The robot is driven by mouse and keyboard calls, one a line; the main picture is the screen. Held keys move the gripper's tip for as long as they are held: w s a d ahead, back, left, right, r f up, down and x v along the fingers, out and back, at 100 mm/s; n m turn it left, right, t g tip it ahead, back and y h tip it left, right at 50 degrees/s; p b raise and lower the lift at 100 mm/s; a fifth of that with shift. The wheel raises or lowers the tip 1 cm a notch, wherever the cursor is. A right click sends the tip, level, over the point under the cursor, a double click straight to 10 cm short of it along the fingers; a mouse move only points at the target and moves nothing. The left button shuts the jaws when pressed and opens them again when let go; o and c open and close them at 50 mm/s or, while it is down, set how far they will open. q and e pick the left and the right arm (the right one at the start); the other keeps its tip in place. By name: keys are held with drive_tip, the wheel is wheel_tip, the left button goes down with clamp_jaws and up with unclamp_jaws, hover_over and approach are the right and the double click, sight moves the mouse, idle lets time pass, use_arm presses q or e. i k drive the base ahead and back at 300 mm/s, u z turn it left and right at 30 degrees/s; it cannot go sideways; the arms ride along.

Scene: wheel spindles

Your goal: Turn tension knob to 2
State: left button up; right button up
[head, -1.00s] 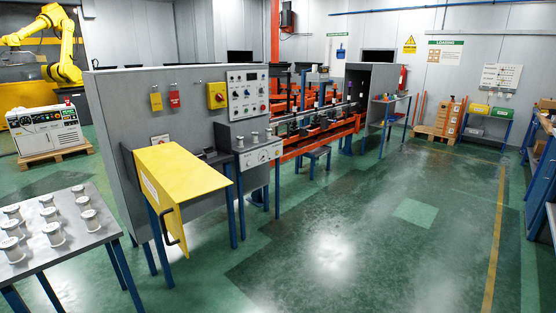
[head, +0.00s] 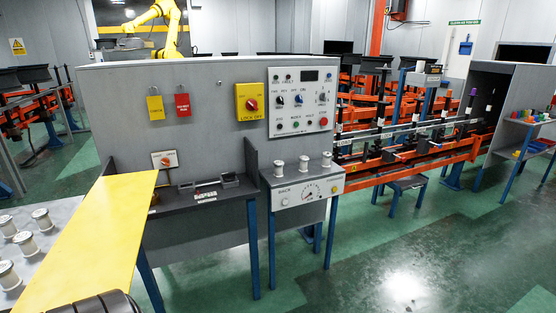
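No knob label reads clearly as tension, so I cannot tell which is the tension knob. A red-orange rotary knob (head: 165,160) sits on a white plate lower left. Neither gripper shows.
A yellow panel (head: 95,240) slopes across the lower left, beside a table with several spools (head: 42,218). A dark rounded part, probably mine, shows at bottom left. Green floor (head: 400,275) is clear at right.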

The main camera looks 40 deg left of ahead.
sight(228, 176)
drive_tip(key=u, duration=0.25)
drive_tip(key=i, duration=1.85)
drive_tip(key=u, duration=1.4)
drive_tip(key=i, duration=1.45)
drive_tip(key=u, duration=0.7)
